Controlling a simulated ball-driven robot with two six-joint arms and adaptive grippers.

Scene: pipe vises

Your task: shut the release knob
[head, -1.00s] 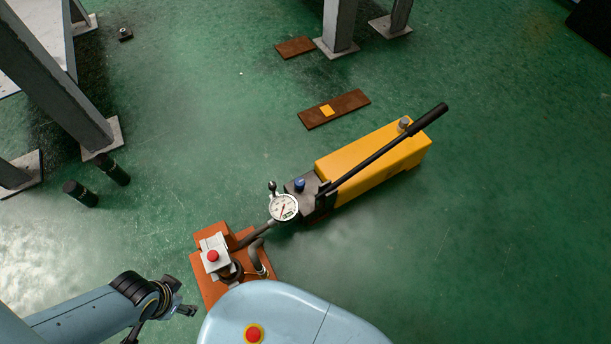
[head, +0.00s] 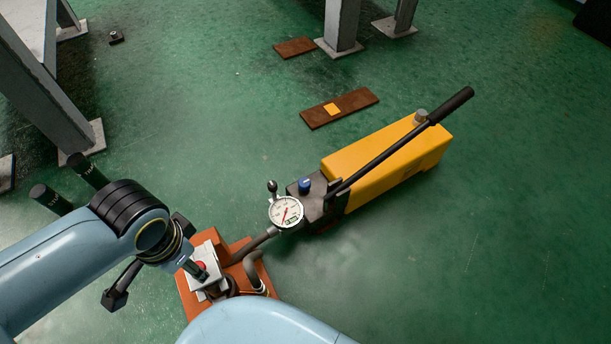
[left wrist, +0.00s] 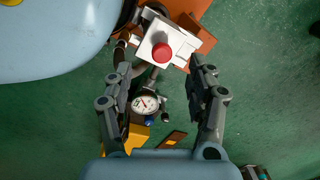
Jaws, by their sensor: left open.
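A hand pump with a long yellow tank (head: 385,160) and black lever (head: 405,140) lies on the floor. Its dark head carries a blue knob (head: 304,185), a small lever with a black ball (head: 272,186) and a round gauge (head: 286,212). I cannot tell for sure which one is the release knob. My left gripper (head: 156,285) is open and empty, left of the pump, its fingers spread near a grey block with a red button (head: 200,265). In the left wrist view, the red button (left wrist: 162,52) shows beyond the open fingers (left wrist: 160,78). My right gripper is out of view.
The grey block stands on an orange base (head: 240,250), joined to the pump by a hose. Rusty plates (head: 340,107) and grey posts (head: 341,25) are behind. Green floor at right is clear.

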